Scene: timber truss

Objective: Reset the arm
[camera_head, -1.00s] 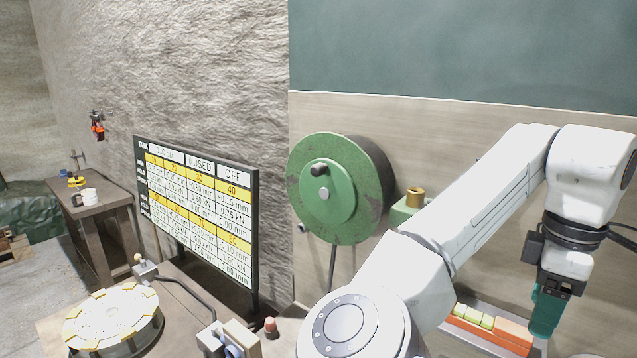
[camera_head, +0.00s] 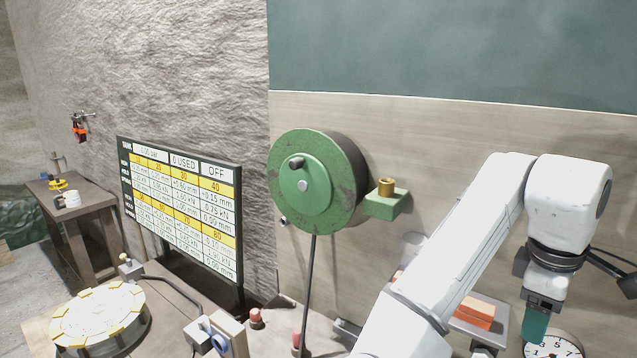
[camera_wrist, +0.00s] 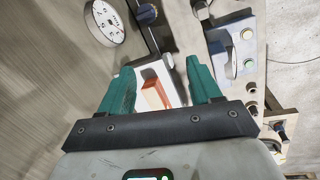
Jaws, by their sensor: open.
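My gripper (camera_head: 535,322) hangs at the lower right of the head view, under my white arm, with its green fingers pointing down. In the wrist view my gripper (camera_wrist: 160,90) shows two green fingers spread wide apart with nothing held between them. Beyond the fingers lie an orange block (camera_wrist: 156,93) and a pale tray. The orange block also shows in the head view (camera_head: 477,310), to the left of my gripper. The fingers look apart from it.
A green wheel (camera_head: 315,180) and a brass cup on a green bracket (camera_head: 386,203) stand at the wall. A display board (camera_head: 180,200) and a round yellow-marked disc (camera_head: 97,313) are left. A white dial (camera_head: 552,345) sits near my gripper.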

